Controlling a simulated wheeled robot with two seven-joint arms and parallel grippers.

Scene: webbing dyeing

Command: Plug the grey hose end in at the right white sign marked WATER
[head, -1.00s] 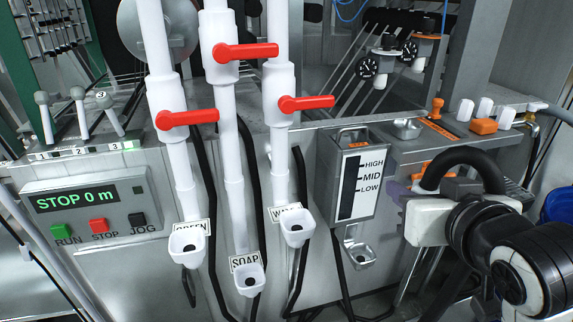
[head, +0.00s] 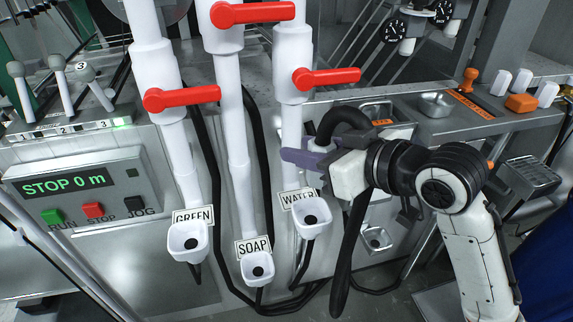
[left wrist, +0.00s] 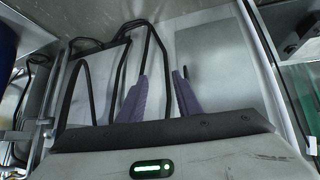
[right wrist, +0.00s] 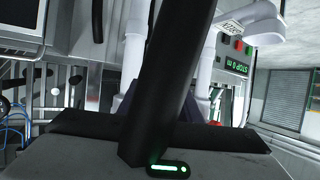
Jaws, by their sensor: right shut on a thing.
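The white sign marked WATER (head: 299,198) is on the rightmost of three white pipes, with a white square cup (head: 311,220) with a dark hole just below it. My right gripper (head: 300,158) is shut on the dark grey hose (head: 346,112), above the sign and slightly right of the pipe. The hose arcs over the gripper and a length hangs below it. It also crosses the right wrist view (right wrist: 165,75) as a thick dark band. Which part is the hose end, I cannot tell. My left gripper (left wrist: 160,95) is open and empty in the left wrist view.
Similar cups stand under the signs GREEN (head: 192,216) and SOAP (head: 253,247). Red valve handles (head: 325,77) stick out above. Thin black hoses run behind the pipes. A control box (head: 85,195) reads STOP 0 m.

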